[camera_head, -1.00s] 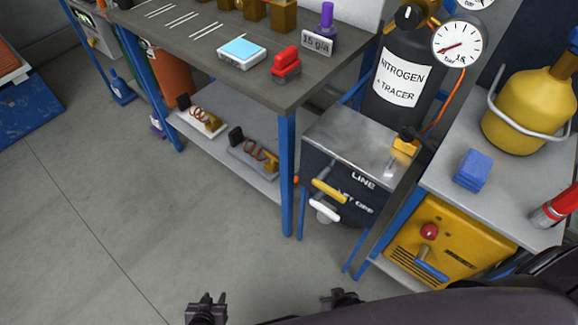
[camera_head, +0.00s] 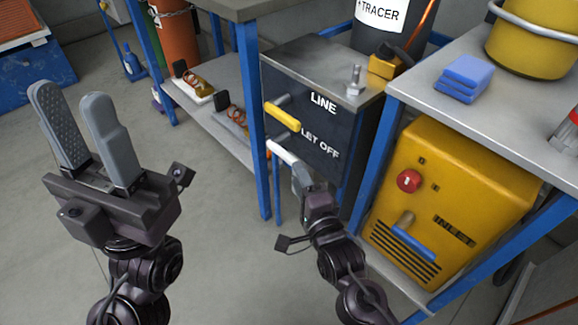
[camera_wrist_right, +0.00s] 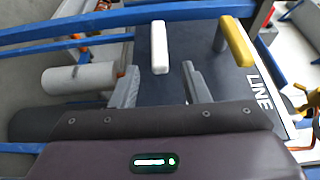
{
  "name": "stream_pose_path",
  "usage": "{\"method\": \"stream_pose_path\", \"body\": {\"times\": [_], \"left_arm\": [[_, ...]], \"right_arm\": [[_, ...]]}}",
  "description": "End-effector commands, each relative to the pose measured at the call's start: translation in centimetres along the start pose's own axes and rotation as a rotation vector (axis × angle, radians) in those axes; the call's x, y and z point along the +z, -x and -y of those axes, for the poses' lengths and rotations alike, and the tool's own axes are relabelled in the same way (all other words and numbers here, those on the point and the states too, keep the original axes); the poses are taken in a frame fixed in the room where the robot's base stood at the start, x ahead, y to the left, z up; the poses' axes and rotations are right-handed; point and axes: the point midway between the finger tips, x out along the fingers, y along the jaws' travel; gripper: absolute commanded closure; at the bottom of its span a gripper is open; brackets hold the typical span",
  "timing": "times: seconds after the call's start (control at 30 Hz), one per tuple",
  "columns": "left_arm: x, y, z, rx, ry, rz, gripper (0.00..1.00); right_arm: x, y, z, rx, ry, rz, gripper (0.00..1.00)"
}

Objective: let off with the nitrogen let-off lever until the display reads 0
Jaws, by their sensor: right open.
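The white let-off lever (camera_head: 283,152) sticks out of the dark panel beside the words LET OFF, below the yellow LINE lever (camera_head: 283,117). My right gripper (camera_head: 297,178) is close in front of the white lever in the head view. In the right wrist view its fingers (camera_wrist_right: 162,78) are apart, and the white lever (camera_wrist_right: 160,47) shows between and just beyond them; contact cannot be told. My left gripper (camera_head: 70,100) is open and empty, raised over the floor at the left. No pressure reading is in view; the nitrogen cylinder (camera_head: 381,14) shows only its lower part.
A yellow machine (camera_head: 450,190) with a red knob stands right of the panel. Blue table legs (camera_head: 252,120) stand close left of the levers.

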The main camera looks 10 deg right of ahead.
Motion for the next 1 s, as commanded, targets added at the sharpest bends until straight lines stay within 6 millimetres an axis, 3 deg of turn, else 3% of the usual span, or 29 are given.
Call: {"method": "stream_pose_path", "body": {"times": [0.4, 0.8, 1.0], "left_arm": [[0.2, 0.9, -0.1, 0.011, -0.004, -0.018, 0.64], [0.2, 0.9, -0.1, 0.013, -0.004, -0.02, 0.64], [0.2, 0.9, -0.1, 0.013, -0.004, -0.02, 0.64]], "right_arm": [[0.0, -6.0, -0.1, -0.001, 0.004, 0.001, 0.58], [0.0, -7.0, 0.0, 0.002, 0.003, 0.001, 0.58], [0.0, -6.9, -0.1, 0.002, 0.004, 0.001, 0.82]]}}
